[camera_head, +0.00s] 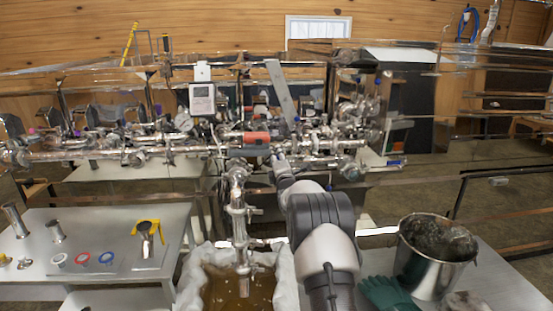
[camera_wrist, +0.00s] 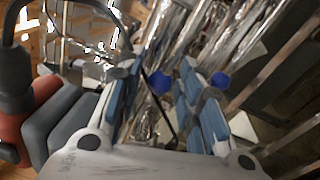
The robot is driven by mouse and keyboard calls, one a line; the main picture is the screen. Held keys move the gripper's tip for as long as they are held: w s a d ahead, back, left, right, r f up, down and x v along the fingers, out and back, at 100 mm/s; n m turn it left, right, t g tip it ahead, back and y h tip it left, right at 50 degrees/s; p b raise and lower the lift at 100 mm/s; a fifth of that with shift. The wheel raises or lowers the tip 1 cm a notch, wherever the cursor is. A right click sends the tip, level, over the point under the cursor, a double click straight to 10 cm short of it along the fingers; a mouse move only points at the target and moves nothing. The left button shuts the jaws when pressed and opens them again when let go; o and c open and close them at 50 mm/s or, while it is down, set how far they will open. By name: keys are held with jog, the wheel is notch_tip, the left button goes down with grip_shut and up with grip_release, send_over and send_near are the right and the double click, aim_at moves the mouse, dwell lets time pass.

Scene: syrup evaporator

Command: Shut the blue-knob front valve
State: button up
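My gripper (camera_wrist: 160,72) is open, with its two blue-padded fingers spread apart in the wrist view. A round blue knob (camera_wrist: 162,83) shows in the gap between the fingers, in among the steel pipes. I cannot tell how far past the fingertips it is. A second blue knob (camera_wrist: 220,80) shows just right of the right finger. I cannot tell which one is on the front valve, or how either valve is turned. In the head view my gripper (camera_head: 279,160) is at the steel pipework, and the knob there is hidden or too small to make out.
A red-orange cylinder (camera_head: 256,138) with dark ends lies close by my gripper. A vertical steel outlet pipe (camera_head: 240,215) stands left of my arm above a pale-lined bin (camera_head: 187,285) of amber liquid. A steel bucket (camera_head: 425,270) and a green glove (camera_head: 388,294) are at right.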

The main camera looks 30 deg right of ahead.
grip_shut()
dwell(0.3)
jog(key=shift+d, duration=0.1)
